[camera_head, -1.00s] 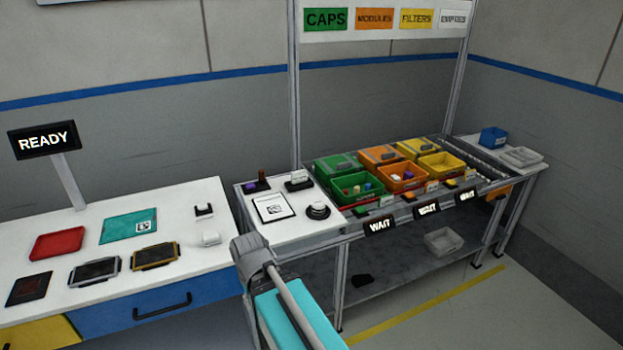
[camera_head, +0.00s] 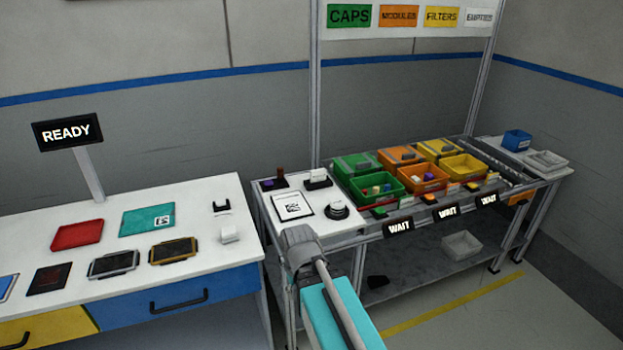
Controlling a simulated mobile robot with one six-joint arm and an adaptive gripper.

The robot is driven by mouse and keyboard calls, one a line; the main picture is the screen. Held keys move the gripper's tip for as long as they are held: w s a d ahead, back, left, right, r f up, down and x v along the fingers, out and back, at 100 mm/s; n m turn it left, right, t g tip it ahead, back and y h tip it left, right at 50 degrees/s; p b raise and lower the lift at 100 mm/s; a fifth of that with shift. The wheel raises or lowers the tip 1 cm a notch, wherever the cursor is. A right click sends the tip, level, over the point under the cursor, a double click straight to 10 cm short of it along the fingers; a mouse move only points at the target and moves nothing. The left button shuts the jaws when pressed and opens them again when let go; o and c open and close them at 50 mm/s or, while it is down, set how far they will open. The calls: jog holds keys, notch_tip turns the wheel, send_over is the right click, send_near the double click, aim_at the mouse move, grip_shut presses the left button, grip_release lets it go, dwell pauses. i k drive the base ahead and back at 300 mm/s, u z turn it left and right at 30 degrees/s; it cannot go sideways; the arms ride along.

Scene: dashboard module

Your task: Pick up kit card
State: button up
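No item is labelled as the kit card at this size. A black holder with an upright white card (camera_head: 318,176) stands at the back of the small white side table. A flat white sheet with a dark printed symbol (camera_head: 292,206) lies in front of it on the same table; I cannot tell which of the two is the kit card. My arm's grey and teal links rise at the bottom centre, in front of this table. My gripper is not seen.
The side table (camera_head: 345,228) also bears a round dark-and-white device (camera_head: 338,209) and a dark stand with a purple item (camera_head: 273,181). Green, orange and yellow bins fill the rack to the right. Trays and framed devices lie on the left bench (camera_head: 200,194), under a READY sign (camera_head: 67,132).

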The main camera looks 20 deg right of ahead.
aim_at(317, 175)
jog(key=z, duration=0.1)
jog(key=i, duration=1)
jog(key=u, duration=0.05)
